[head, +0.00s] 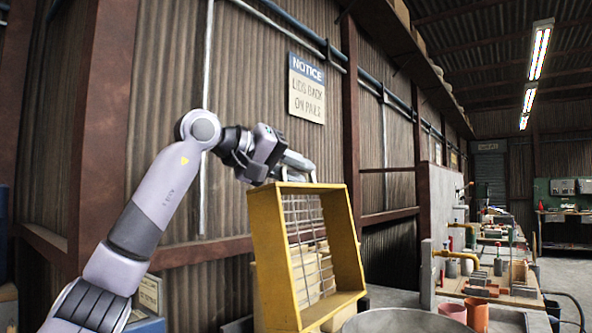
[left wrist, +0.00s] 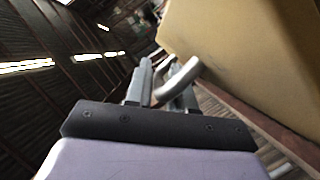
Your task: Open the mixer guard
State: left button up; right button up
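The mixer guard, a yellow box-like frame (head: 265,255) with a wire grille (head: 308,250) in it, stands steeply tilted up beside a round grey metal bowl (head: 405,322), seen only at its rim. My left gripper (head: 300,168) is at the top edge of the guard. In the left wrist view its fingers (left wrist: 162,92) are on either side of a grey curved handle (left wrist: 187,72) and look closed on it. The guard's yellow panel (left wrist: 245,55) fills the upper right there. My right gripper is not in view.
A corrugated wall with a notice sign (head: 307,88) and a brown post stands close behind my left arm. To the right are orange pails (head: 476,312) and a bench (head: 500,293) with pipes and small parts. Open floor shows farther right.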

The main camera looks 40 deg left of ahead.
pick_arm(q)
grip_shut()
jog(key=shift+d+r, duration=0.15)
jog(key=shift+m+y, duration=0.3)
jog(key=shift+m, duration=0.2)
jog(key=d+p, duration=0.2)
jog(key=d, duration=0.1)
jog(key=d+r+p, duration=0.1)
jog(key=d+p, duration=0.1)
jog(key=shift+w+d, duration=0.2)
jog(key=shift+w, duration=0.15)
grip_release()
